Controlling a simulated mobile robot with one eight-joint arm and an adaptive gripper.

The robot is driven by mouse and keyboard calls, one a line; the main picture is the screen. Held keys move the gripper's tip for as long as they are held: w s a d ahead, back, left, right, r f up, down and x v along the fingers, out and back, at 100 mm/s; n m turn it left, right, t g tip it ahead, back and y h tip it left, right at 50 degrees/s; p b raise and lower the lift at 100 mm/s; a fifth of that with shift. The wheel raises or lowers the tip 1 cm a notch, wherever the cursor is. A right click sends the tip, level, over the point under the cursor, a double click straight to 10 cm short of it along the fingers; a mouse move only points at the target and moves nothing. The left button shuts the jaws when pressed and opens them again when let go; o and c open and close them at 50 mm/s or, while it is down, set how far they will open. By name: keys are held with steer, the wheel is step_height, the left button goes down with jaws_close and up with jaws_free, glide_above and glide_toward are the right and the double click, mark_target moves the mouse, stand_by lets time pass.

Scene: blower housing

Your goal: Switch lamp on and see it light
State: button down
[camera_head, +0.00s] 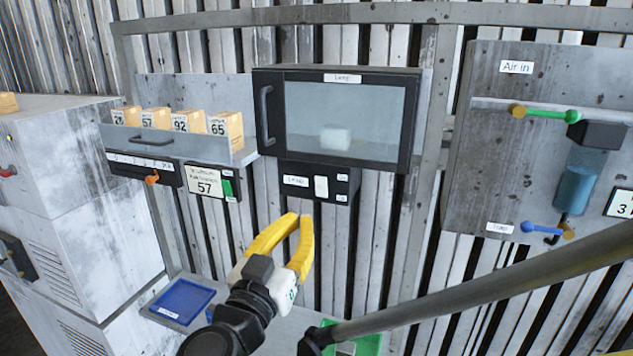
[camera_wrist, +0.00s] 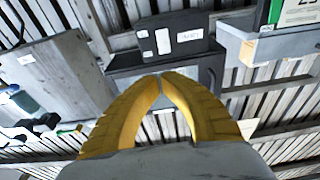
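The lamp cabinet (camera_head: 345,115) is a dark box with a glass front, a handle at left and a label reading "Lamp". A pale block (camera_head: 335,137) sits behind the glass and shows no clear glow. Below hangs a black switch box (camera_head: 307,195) with a text label, a white rocker switch (camera_head: 321,186) and two small labels. My gripper (camera_head: 298,217) has yellow fingers with tips together and nothing between them. It is below the switch box, apart from it. The wrist view shows the switch (camera_wrist: 163,41) upside down beyond the fingertips (camera_wrist: 160,77).
A shelf (camera_head: 165,146) with several numbered boxes and a display reading 57 (camera_head: 208,182) are at left. An "Air in" panel (camera_head: 490,130) with green and blue handles is at right. A blue tray (camera_head: 183,299) and a green tray (camera_head: 368,343) lie below.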

mark_target(329, 172)
steer(key=p+x, duration=0.3)
steer(key=x, duration=1.1)
steer(key=shift+w+d+r+g+p, duration=0.1)
steer(key=shift+w+r+g+p, duration=0.35)
steer(key=shift+p, duration=0.35)
steer(key=shift+w+f+g+y, duration=0.1)
steer(key=shift+f+g+y, duration=0.05)
steer(key=shift+g+y, duration=0.2)
steer(key=shift+d+f, duration=0.1)
steer(key=shift+d, duration=0.05)
